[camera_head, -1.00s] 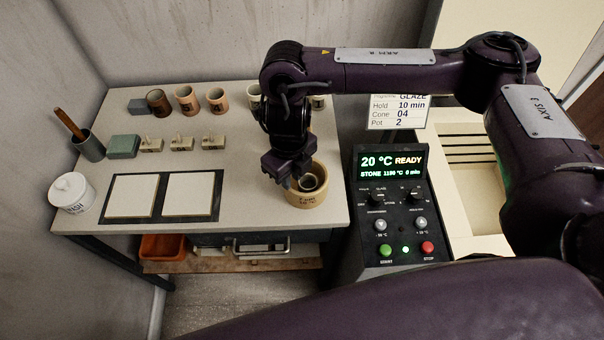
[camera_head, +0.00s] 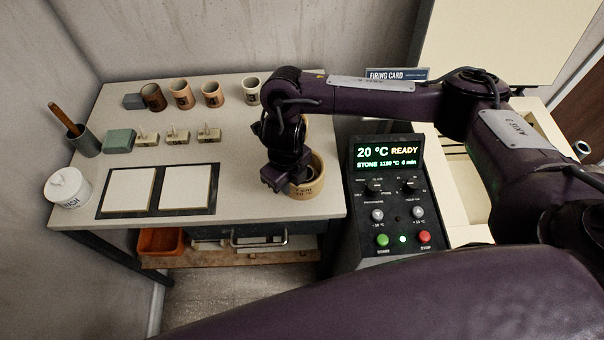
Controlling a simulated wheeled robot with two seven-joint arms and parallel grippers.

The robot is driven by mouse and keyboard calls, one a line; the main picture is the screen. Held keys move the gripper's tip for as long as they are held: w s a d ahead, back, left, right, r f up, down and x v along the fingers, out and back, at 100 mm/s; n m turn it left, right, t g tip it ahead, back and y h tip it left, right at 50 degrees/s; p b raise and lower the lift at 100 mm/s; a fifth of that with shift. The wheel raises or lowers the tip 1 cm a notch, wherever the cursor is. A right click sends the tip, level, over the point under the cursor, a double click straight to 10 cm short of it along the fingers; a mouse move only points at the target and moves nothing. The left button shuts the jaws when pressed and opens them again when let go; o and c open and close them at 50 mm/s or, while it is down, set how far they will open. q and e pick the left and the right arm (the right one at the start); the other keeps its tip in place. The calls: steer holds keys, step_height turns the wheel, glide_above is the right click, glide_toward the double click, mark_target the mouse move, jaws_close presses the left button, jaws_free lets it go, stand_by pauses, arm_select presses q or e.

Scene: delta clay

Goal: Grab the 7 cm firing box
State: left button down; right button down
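A round tan firing box (camera_head: 308,188) with dark lettering on its front stands at the right end of the worktable (camera_head: 235,205). The lettering is too small to read surely. My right gripper (camera_head: 277,188) points down at the box's left side and hides part of its rim and opening. I cannot tell whether it touches the box, and its fingers are too hidden to show whether they are open or shut. My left gripper is not in view.
Several cups (camera_head: 182,93) line the table's back. Small tagged blocks (camera_head: 178,137), white tiles (camera_head: 186,187) and a lidded white jar (camera_head: 68,188) stand left. A control panel (camera_head: 390,200) is close right of the box. The table's front middle is clear.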

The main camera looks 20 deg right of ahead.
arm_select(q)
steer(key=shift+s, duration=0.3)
arm_select(e)
steer(key=shift+r, duration=0.1)
